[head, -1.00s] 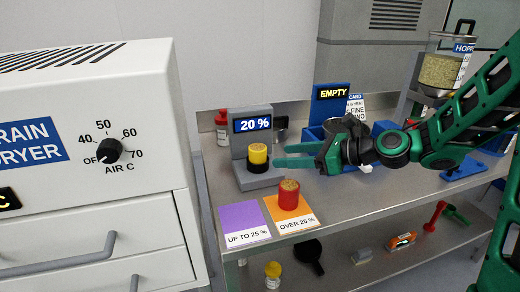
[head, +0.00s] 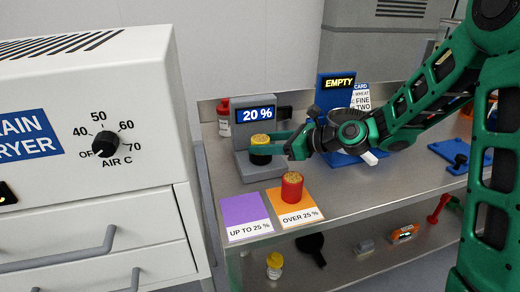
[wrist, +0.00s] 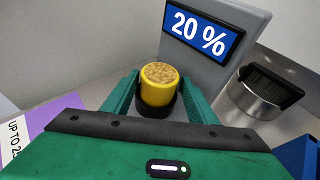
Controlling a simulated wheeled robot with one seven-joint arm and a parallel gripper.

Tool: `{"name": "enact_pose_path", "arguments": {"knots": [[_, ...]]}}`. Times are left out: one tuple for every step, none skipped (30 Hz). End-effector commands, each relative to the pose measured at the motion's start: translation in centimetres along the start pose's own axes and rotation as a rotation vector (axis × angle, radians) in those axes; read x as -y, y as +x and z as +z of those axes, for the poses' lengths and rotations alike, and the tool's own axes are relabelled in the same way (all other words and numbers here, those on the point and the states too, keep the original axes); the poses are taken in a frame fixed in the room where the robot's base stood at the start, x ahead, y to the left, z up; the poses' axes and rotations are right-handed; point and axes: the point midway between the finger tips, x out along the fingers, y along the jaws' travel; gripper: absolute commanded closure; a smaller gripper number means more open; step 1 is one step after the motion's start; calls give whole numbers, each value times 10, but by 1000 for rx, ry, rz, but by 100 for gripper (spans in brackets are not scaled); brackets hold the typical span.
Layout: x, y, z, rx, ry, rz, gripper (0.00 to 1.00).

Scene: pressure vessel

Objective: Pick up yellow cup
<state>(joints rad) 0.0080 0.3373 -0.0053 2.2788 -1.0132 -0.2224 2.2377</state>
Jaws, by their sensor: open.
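The yellow cup (head: 260,141), filled with grain, stands upright in the dark round seat of the grey meter, whose display (head: 256,114) reads 20 %. My gripper (head: 268,147) is open at the cup, coming from the right. In the wrist view the cup (wrist: 159,86) sits between the two green fingers (wrist: 158,100), one on each side. I cannot tell whether either finger touches it. The lower part of the cup is hidden by the black ring and my gripper.
A red cup of grain (head: 292,188) stands on the orange "OVER 25 %" card (head: 300,215). The purple "UP TO 25 %" card (head: 245,216) beside it is bare. A blue stand marked EMPTY (head: 338,82) is behind my gripper. The dryer (head: 150,140) stands at left.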

Motion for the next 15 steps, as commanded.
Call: {"name": "enact_pose_path", "arguments": {"knots": [[-1,7,0,0,-1,3,48],[-1,10,0,0,-1,3,48],[-1,13,0,0,-2,2,48],[-1,15,0,0,-2,2,48],[0,16,0,0,-1,1,48],[0,17,0,0,-1,0,48],[0,17,0,0,-1,-1,48],[0,17,0,0,-1,-1,48],[0,17,0,0,-1,-1,48],[0,17,0,0,-1,-1,48],[0,17,0,0,-1,-1,48],[0,17,0,0,-1,-1,48],[0,17,0,0,-1,0,52],[0,17,0,0,-1,0,60],[0,17,0,0,-1,0,69]]}}
